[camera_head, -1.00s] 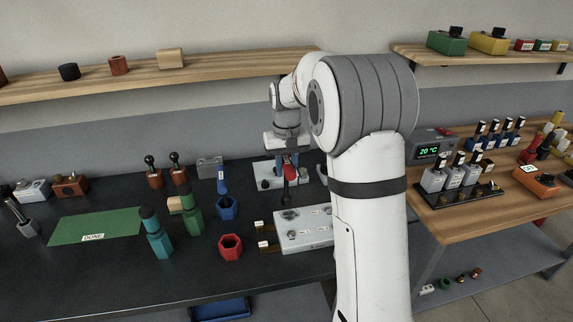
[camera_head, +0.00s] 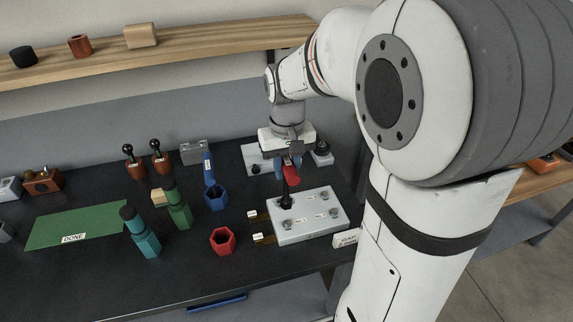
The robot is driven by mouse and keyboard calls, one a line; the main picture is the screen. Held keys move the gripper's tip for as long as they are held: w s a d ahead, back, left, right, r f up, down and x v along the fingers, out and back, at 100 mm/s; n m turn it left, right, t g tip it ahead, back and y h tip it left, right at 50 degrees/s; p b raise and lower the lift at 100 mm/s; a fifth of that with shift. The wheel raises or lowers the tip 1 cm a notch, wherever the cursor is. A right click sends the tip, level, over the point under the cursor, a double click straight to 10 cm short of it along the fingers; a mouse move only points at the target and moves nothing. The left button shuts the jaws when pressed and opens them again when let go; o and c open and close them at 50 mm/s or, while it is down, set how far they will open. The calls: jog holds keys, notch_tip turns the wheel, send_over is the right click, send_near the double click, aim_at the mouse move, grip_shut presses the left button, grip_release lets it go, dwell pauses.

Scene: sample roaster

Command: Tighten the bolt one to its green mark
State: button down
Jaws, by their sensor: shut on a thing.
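My gripper (camera_head: 287,162) is shut on a red-handled tool (camera_head: 291,176) with a dark shaft pointing down. The tool's lower end (camera_head: 286,203) is at the far left corner of a light grey plate (camera_head: 310,228); it hides whatever bolt is there, and I cannot tell whether it is seated. Other bolts show on the plate, one at the near left (camera_head: 288,223) and one at the near right (camera_head: 334,212). The plate's small labels are unreadable, so I cannot tell which is bolt one. No green mark can be made out.
A red hexagonal holder (camera_head: 222,240) and a blue one (camera_head: 216,198) stand left of the plate. A teal bottle (camera_head: 143,236) and a green bottle (camera_head: 178,207) stand farther left, beside a green DONE mat (camera_head: 70,228). My arm hides the right side.

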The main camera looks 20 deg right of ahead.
aim_at(287, 191)
jog(key=shift+f+b, duration=1.75)
jog(key=shift+f, duration=0.7)
jog(key=shift+s+f+b, duration=0.1)
jog(key=shift+f+b, duration=1.1)
jog(key=shift+f, duration=0.4)
jog(key=m, duration=0.3)
jog(key=shift+m, duration=0.3)
